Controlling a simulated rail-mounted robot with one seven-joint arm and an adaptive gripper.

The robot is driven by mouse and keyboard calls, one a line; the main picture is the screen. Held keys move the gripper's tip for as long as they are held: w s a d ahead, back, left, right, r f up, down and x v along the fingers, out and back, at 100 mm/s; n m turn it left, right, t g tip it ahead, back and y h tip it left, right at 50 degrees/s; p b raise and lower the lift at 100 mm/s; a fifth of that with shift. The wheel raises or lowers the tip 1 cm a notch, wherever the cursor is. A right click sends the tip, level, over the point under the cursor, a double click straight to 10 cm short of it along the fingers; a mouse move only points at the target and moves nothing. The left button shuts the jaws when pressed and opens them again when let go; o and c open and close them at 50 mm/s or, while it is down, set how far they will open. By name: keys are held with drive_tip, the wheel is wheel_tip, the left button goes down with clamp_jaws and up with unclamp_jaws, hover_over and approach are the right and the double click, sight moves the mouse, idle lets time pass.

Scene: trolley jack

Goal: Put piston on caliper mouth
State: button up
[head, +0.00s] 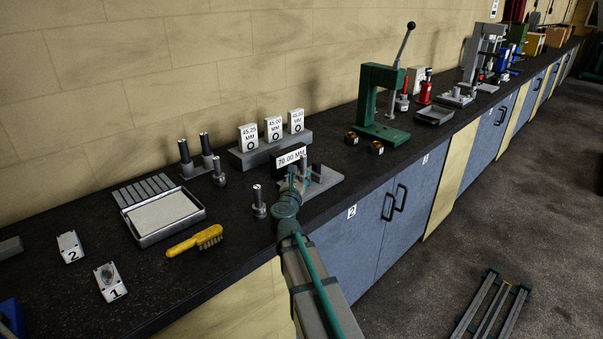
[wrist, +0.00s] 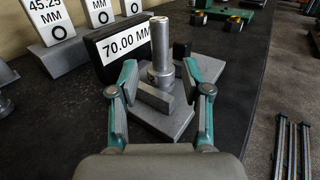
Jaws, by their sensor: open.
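My gripper (head: 292,178) is over the grey base (head: 326,181) in the head view. In the wrist view my gripper (wrist: 160,82) is open, one teal finger on each side. A metal cylinder (wrist: 160,45), possibly the piston, stands upright just beyond and between the fingertips, with no visible grip on it. It stands at the grey base (wrist: 176,122), behind a low grey block (wrist: 153,97). The cylinder also shows partly in the head view (head: 304,164). I cannot identify the caliper mouth for certain.
A black "70.00 MM" sign (wrist: 126,42) stands close behind the cylinder, to the left. Other upright metal pins (head: 259,203), a tray (head: 197,221), a yellow brush (head: 196,241) and a green press (head: 369,105) share the bench. The bench front edge is close.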

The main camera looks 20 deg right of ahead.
drive_tip(key=shift+b+v, duration=0.3)
drive_tip(key=shift+v, duration=1.65)
drive_tip(key=shift+d, duration=0.1)
